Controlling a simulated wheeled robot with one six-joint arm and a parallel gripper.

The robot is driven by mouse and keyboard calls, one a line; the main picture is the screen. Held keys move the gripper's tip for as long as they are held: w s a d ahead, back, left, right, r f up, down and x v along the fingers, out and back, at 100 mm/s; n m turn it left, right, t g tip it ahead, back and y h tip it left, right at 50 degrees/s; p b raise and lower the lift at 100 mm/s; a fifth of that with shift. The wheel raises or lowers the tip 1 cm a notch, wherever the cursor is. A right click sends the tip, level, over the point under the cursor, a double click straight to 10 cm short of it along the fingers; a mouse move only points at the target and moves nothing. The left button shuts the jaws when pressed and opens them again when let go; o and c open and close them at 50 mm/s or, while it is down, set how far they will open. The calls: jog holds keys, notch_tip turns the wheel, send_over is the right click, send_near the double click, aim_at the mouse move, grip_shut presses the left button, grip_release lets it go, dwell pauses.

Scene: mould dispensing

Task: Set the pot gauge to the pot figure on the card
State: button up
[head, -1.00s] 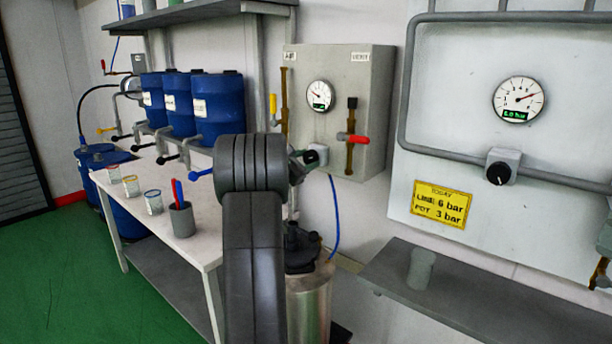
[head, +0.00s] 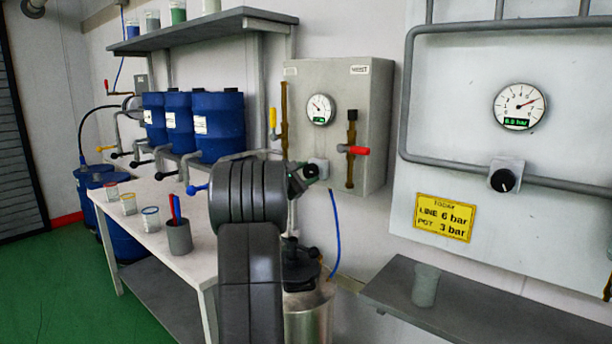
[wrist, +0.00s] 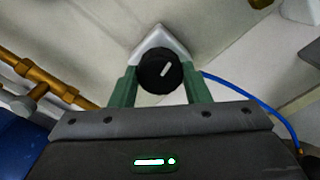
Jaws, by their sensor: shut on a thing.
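The yellow card (head: 444,218) on the right panel reads LINE 6 bar and POT 3 bar. The small pot gauge (head: 320,109) is on the grey cabinet; its needle points up and left, and its green readout is too small to read. In the head view my gripper (head: 304,176) is at that block, partly hidden by my arm.
The line gauge (head: 520,106) reads about 6 bar, with its own knob (head: 503,180) below. A red-handled valve (head: 353,150) is on the cabinet. A steel pot (head: 308,315) stands below, with a blue hose (head: 335,235). A bench with cups and blue drums is left.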

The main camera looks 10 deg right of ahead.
jog(key=o, duration=1)
jog(key=b+v, duration=0.1)
jog(key=v, duration=1.2)
jog(key=shift+s+a, duration=0.25)
jog(key=shift+a, duration=0.05)
jog(key=p+x, duration=0.1)
jog(key=x, duration=1.3)
jog(key=shift+a, duration=0.1)
